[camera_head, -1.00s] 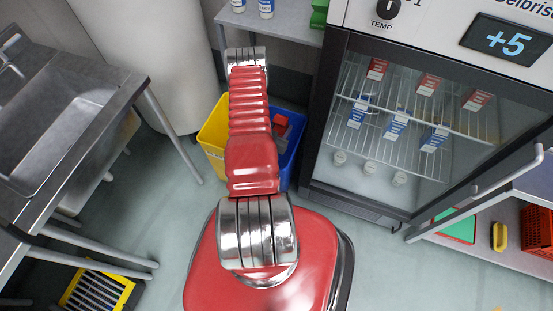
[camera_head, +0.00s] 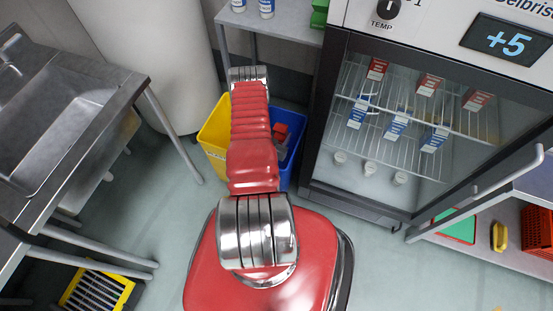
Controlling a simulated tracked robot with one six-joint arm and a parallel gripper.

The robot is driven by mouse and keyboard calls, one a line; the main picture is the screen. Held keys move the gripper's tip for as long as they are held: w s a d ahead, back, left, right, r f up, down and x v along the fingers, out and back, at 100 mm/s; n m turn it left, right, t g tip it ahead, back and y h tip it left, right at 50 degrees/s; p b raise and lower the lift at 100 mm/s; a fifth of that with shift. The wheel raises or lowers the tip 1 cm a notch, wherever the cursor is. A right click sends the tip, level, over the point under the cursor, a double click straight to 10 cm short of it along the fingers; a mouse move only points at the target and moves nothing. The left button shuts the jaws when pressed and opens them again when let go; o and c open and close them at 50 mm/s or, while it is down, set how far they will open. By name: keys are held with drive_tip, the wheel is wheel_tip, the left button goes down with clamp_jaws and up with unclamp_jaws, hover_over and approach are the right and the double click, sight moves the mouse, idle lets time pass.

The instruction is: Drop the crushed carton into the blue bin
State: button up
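The blue bin (camera_head: 287,177) stands on the floor at the centre, beside the fridge and partly behind my red arm. A small red object (camera_head: 281,132) shows inside the bin's opening. I cannot tell whether it is the crushed carton or how it rests. No other carton-like object shows clearly near the bins. My arm reaches away over the bins and ends from this view at a chrome joint. My gripper is not visible, so what it holds cannot be seen.
A yellow bin (camera_head: 213,137) stands left of the blue one. A glass-door fridge (camera_head: 395,130) is close on the right, a white shelf (camera_head: 285,32) behind. A steel sink bench (camera_head: 75,100) is on the left, with its leg (camera_head: 172,135) near the bins. Floor between is clear.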

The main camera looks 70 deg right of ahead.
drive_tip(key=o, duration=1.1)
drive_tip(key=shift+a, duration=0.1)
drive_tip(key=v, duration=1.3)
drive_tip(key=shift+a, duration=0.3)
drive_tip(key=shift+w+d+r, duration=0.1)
